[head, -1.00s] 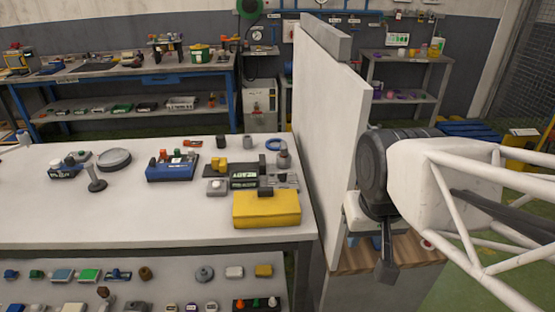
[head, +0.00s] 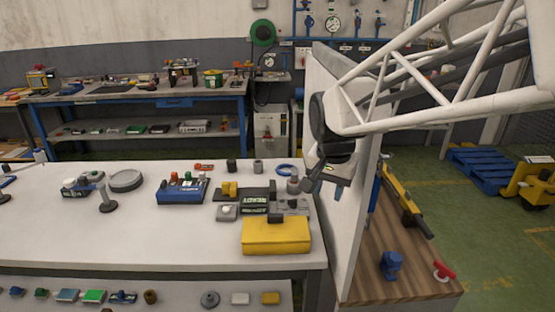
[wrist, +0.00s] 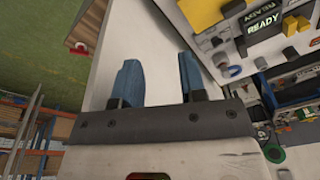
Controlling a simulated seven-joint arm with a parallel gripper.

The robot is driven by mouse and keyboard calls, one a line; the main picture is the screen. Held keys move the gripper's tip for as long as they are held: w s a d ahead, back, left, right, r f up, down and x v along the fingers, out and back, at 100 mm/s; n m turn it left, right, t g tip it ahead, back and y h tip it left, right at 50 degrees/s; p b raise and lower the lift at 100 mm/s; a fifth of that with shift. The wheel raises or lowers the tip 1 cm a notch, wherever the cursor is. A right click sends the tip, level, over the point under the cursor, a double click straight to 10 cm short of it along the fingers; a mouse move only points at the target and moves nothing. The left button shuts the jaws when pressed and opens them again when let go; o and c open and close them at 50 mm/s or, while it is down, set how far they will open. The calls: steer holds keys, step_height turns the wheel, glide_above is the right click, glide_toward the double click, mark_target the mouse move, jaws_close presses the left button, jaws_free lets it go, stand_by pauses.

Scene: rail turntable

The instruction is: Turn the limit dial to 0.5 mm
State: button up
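A grey instrument with a lit display (head: 256,197) stands at the right end of the white table, behind a yellow case. In the wrist view its display (wrist: 264,28) reads READY, with a yellow block and small knobs around it. I cannot tell which of these knobs is the limit dial, and no 0.5 mm mark is legible. My gripper (wrist: 160,80) has two blue fingers standing well apart with nothing between them. In the head view my gripper (head: 325,172) hangs by the upright panel, right of the instrument and apart from it.
The white upright panel (head: 334,235) borders the table's right end. The yellow case (head: 276,236) lies in front of the instrument, and a blue box (head: 182,195) stands to its left. The left front of the table (head: 120,235) is clear. A wooden bench (head: 385,270) lies beyond the panel.

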steer(key=w+a+f+m, duration=0.1)
steer(key=w+f+m, duration=0.15)
steer(key=w, duration=0.35)
steer(key=w+a+f+m, duration=0.1)
steer(key=w+f+m, duration=0.15)
steer(key=w, duration=0.35)
steer(key=m+g, duration=0.2)
steer(key=m, duration=0.5)
glide_toward(292, 203)
steer(key=shift+w+d+f, duration=0.15)
steer(key=shift+d+f, duration=0.1)
steer(key=shift+d, duration=0.05)
steer(key=shift+f, duration=0.15)
steer(key=shift+f, duration=3.7)
jaws_close()
